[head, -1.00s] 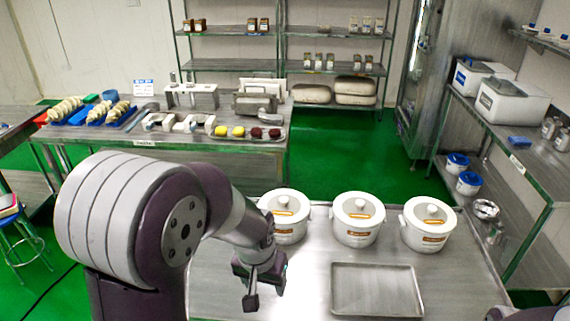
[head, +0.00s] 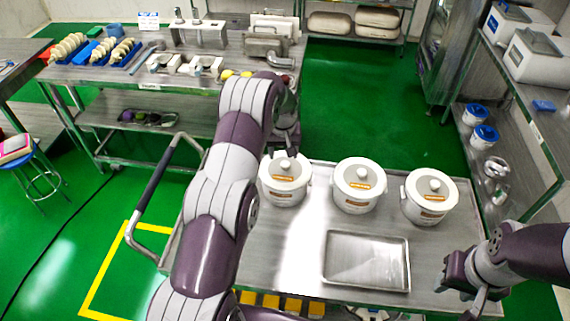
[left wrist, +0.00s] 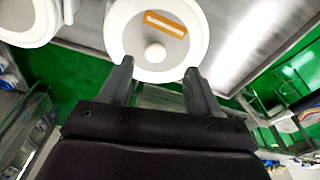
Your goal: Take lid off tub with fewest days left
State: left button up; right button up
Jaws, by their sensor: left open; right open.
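Three white lidded tubs stand in a row on the steel cart: the left tub (head: 284,192), the middle tub (head: 357,198) and the right tub (head: 427,210). Each has a round lid with a knob and an orange label; I cannot read the labels. My left gripper (head: 282,150) is open and empty, just behind and above the left tub's lid (head: 287,168). In the left wrist view the knob (left wrist: 155,52) lies just ahead of the open fingers, not clearly between them. My right gripper (head: 447,283) is open at the cart's right edge.
An empty metal tray (head: 367,287) lies on the cart in front of the tubs. Yellow blocks (head: 270,301) show below the cart's front edge. A worktable (head: 160,100) stands behind at left, shelves (head: 530,130) at right.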

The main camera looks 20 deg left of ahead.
aim_at(285, 164)
pick_arm(q)
jog(key=f+p, duration=0.1)
jog(key=f, duration=0.1)
jog(key=w+f+p, duration=0.1)
jog(key=f, duration=0.1)
jog(key=w+f+p, duration=0.1)
jog(key=f, duration=0.1)
jog(key=shift+w+f, duration=0.1)
jog(key=shift+f, duration=0.4)
jog(key=shift+s+a+r, duration=0.1)
jog(key=shift+s, duration=0.35)
jog(key=shift+w, duration=0.2)
jog(key=c, duration=1.1)
pick_arm(e)
jog(key=r, duration=0.1)
jog(key=w+r, duration=0.1)
jog(key=r, duration=0.1)
jog(key=shift+w+r, duration=0.15)
jog(key=shift+w, duration=0.1)
